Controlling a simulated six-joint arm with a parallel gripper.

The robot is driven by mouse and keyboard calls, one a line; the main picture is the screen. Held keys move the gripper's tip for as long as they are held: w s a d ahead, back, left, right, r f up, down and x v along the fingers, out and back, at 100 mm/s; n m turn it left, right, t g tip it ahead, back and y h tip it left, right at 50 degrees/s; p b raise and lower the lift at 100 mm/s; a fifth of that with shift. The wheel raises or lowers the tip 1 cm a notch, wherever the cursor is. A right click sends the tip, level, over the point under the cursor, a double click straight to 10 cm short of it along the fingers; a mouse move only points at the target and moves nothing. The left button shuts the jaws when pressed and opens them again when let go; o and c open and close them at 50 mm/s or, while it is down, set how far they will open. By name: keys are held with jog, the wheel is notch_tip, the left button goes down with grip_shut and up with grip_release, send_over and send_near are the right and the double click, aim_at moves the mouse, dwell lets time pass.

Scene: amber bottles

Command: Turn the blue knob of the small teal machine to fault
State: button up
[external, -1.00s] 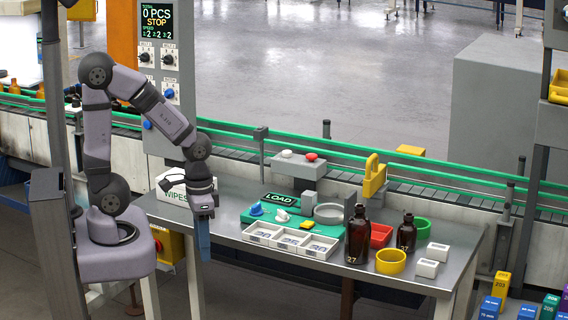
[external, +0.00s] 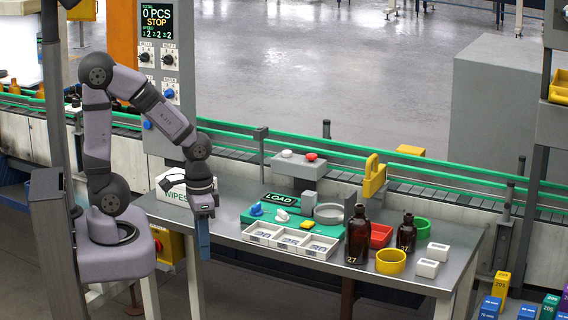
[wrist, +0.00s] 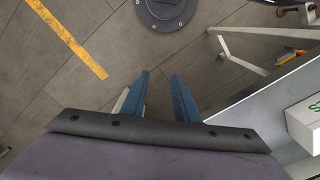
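The small teal machine (external: 262,218) lies flat on the metal table, with a dark LOAD display at its back. Its blue knob (external: 256,209) is at its left end, beside a white knob (external: 282,215) and a yellow button (external: 306,225). The knob's exact pointing direction is too small to read. My gripper (external: 203,250) hangs pointing down at the table's left edge, well left of the machine. In the wrist view its two blue fingers (wrist: 158,88) are apart with nothing between them. The machine is not in the wrist view.
Several white trays (external: 290,241) stand in front of the machine. A wipes box (external: 174,194) is close behind my gripper. Brown bottles (external: 357,240), a yellow ring-shaped bin (external: 390,262), and red and green bins are to the right. A conveyor with green rails (external: 350,152) runs behind.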

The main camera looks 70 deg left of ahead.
jog(key=w+a+r+n, duration=0.45)
jog(key=w+a, duration=0.35)
jog(key=w, duration=0.4)
notch_tip(320, 180, up, 4)
jog(key=n, duration=0.5)
send_over(256, 205)
jog(key=shift+a+m, duration=0.15)
jog(key=shift+m, duration=0.1)
jog(key=shift+f+p, duration=1.4)
jog(key=shift+f, duration=2.25)
grip_shut()
